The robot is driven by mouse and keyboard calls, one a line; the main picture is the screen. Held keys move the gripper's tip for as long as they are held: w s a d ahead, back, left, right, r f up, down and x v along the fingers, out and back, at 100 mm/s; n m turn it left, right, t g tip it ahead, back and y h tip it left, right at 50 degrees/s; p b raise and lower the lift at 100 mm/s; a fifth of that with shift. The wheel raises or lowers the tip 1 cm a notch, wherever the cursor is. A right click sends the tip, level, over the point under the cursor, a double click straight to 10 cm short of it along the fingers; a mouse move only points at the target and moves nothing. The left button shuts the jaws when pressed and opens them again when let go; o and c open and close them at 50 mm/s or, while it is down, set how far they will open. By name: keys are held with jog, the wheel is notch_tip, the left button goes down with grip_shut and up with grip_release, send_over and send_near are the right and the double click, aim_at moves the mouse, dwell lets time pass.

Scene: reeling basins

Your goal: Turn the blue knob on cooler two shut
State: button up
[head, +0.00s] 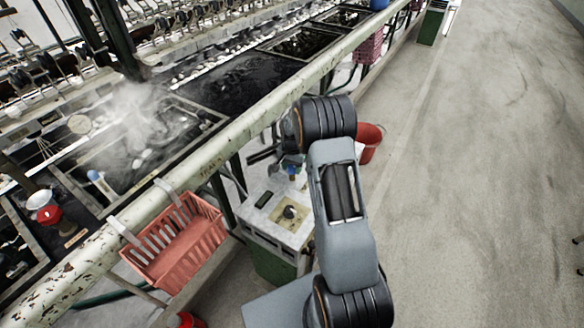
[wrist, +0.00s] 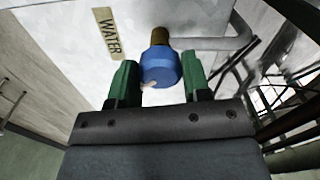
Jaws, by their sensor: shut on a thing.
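The blue knob (wrist: 160,68) sits on a brass-coloured stem in the wrist view, beside a "WATER" label (wrist: 106,33) on a pale panel. My gripper (wrist: 159,80) has its two green fingers on either side of the knob and is shut on it. A small pale mark shows on the knob's lower left. In the head view the knob (head: 292,171) shows small, partly hidden by my arm. It is at the back of the cooler (head: 290,232), a box with a pale top, a dial and a green lower side. I cannot read a number on it.
A grey pipe (wrist: 222,42) runs right from the stem. A painted rail (head: 240,128) runs past the cooler, with a pink basket (head: 178,245) hung on it. A red bucket (head: 369,140) stands behind my arm. Steaming basins (head: 140,130) lie left; open floor lies right.

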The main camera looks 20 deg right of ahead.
aim_at(292, 167)
jog(key=m, duration=0.7)
dwell(0.8)
jog(key=o, duration=0.9)
jog(key=shift+o, duration=0.2)
notch_tip(292, 167, up, 14)
jog(key=shift+p, duration=0.3)
jog(key=shift+f, duration=0.1)
